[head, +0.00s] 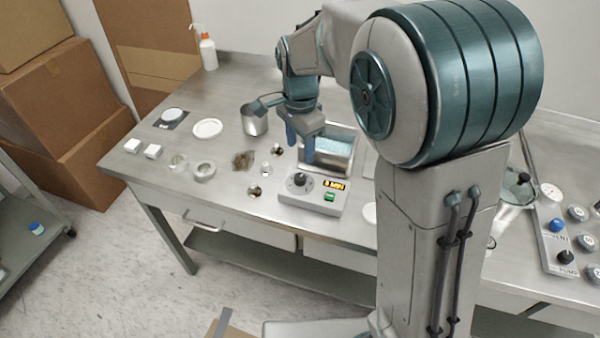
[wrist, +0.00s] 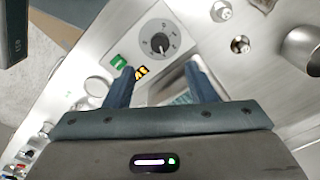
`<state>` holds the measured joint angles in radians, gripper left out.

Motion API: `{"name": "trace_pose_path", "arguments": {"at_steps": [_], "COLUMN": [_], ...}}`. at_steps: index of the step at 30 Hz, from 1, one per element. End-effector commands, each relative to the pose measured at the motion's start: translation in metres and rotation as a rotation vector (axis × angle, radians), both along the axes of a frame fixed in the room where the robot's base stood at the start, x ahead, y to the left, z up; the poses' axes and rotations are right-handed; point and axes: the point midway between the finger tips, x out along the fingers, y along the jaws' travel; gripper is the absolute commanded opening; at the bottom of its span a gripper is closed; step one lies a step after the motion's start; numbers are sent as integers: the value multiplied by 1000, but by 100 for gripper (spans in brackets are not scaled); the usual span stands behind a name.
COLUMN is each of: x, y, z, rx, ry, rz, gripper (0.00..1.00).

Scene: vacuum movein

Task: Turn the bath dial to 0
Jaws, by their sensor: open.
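The bath unit (head: 313,203) sits on the metal bench with its control panel at the front and a water-filled basin (head: 330,147) behind. On the panel are a dark dial (head: 299,180), a lit yellow display (head: 334,185) and a green switch (head: 329,196). The wrist view shows the dial (wrist: 159,42) on a pale round scale, whose numbers are too small to read. My gripper (head: 300,149) is above the front of the basin, fingers pointing down. In the wrist view its fingers (wrist: 158,82) are apart and empty, and the dial lies beyond them, untouched.
A metal beaker (head: 255,120) stands left of the basin. Small glass dishes (head: 204,171), a brown sample (head: 243,160) and small metal pieces lie left of the panel. A panel with blue and black knobs (head: 558,240) is at right.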

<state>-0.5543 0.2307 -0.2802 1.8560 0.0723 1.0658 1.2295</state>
Motion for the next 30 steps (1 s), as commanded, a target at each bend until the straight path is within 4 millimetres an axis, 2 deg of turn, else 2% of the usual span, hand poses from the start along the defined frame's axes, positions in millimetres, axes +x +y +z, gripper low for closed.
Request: {"name": "trace_pose_path", "arguments": {"at_steps": [1,6,12,18,27,30], "x": [-1,-1,-1,0,0,0], "y": [0,-1,-1,0,0,0], "z": [-13,-49,-82,-97,-99,-99], "rx": [-2,-3,-2,1,1,1], "ry": [5,4,2,-1,-1,-1], "rz": [0,1,2,1,2,2], "gripper": [50,50,50,50,50,23]}}
